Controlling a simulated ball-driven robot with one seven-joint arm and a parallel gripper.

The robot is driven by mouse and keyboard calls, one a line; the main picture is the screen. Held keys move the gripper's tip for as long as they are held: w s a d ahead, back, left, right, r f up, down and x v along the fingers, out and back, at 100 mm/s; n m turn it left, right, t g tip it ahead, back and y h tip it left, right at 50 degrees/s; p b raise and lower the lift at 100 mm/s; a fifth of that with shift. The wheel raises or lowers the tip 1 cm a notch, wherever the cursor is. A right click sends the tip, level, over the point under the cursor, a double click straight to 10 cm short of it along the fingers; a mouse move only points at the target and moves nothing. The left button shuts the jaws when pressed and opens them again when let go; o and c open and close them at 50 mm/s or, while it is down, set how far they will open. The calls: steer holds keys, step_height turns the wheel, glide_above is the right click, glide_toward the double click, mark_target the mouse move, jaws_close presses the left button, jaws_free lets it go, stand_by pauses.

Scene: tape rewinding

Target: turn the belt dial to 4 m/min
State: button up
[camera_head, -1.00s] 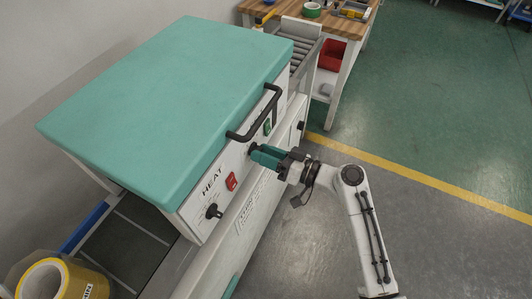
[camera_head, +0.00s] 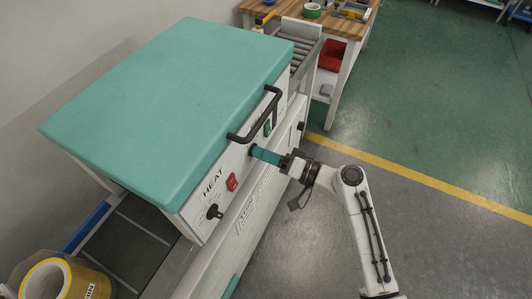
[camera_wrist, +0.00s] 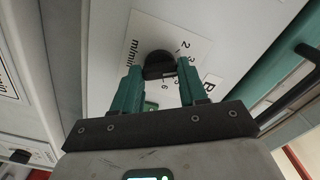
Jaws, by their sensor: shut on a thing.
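The belt dial (camera_wrist: 158,60) is a black knob on a white scale plate lettered "m/min" with small numbers. It sits in the wrist view's upper middle. My gripper (camera_wrist: 160,68) has its two green fingers on either side of the knob and is shut on it. In the head view, my gripper (camera_head: 254,151) reaches the machine's front panel from the right, and its fingers hide most of the dial. I cannot tell which number the dial points to.
The machine's green lid (camera_head: 170,100) has a black handle (camera_head: 258,118) just above my gripper. On the panel are a red switch (camera_head: 232,182), a green switch (camera_head: 267,128) and a HEAT knob (camera_head: 214,212). The floor to the right is clear.

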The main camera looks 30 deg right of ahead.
steer(key=m+p, duration=0.2)
steer(key=m, duration=0.3)
steer(key=shift+d+m, duration=0.1)
steer(key=shift+m, duration=0.3)
stand_by(0.4)
steer(key=o, duration=1.1)
steer(key=shift+c, duration=0.2)
steer(key=b+v, duration=0.2)
steer(key=v, duration=0.8)
steer(key=shift+s+d, duration=0.2)
steer(key=shift+s, duration=0.15)
